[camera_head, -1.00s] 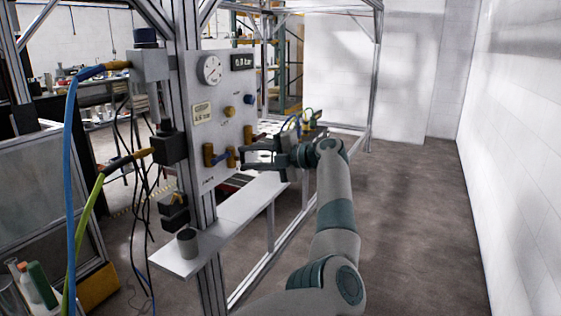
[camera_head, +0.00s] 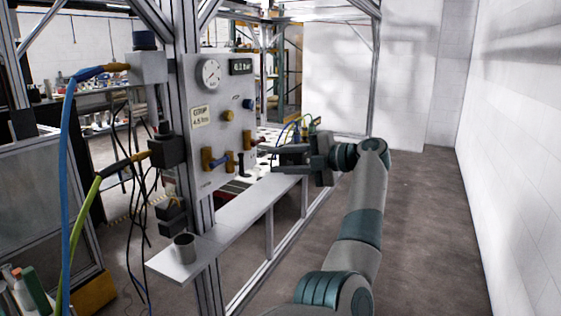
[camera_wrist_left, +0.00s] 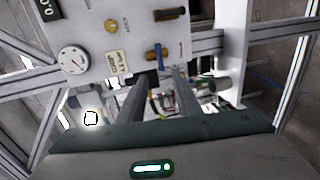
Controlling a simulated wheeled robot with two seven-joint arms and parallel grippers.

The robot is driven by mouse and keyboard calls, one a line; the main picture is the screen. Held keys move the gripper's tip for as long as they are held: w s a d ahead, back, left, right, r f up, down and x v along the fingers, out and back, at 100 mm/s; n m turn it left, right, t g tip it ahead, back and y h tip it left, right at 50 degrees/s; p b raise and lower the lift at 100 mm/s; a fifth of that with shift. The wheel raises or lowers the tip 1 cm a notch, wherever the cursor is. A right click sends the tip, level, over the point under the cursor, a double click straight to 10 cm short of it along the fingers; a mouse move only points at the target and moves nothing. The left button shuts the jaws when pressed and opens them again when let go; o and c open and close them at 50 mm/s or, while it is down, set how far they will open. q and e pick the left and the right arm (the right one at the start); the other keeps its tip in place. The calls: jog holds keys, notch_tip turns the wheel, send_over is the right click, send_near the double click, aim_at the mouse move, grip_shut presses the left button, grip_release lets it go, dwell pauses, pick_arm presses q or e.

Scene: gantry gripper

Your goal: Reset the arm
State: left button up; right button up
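My left gripper (camera_head: 268,159) is open and empty, to the right of the white control panel (camera_head: 212,95) and apart from it. Its two fingers point left toward the panel. In the left wrist view the fingers (camera_wrist_left: 163,82) stand apart with nothing between them, below the panel (camera_wrist_left: 110,45). My left arm (camera_head: 365,210) reaches up from the bottom of the head view and bends left at the wrist. The panel carries a round gauge (camera_head: 209,73), a small display (camera_head: 241,66) and a brass valve with a blue handle (camera_head: 218,162). My right gripper is not in view.
A metal shelf (camera_head: 225,230) with a grey cup (camera_head: 185,247) runs below the panel. Aluminium posts (camera_head: 188,130) and blue and yellow-green cables (camera_head: 68,180) stand at the left. Open floor (camera_head: 430,230) lies right of my arm, up to a white wall (camera_head: 510,130).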

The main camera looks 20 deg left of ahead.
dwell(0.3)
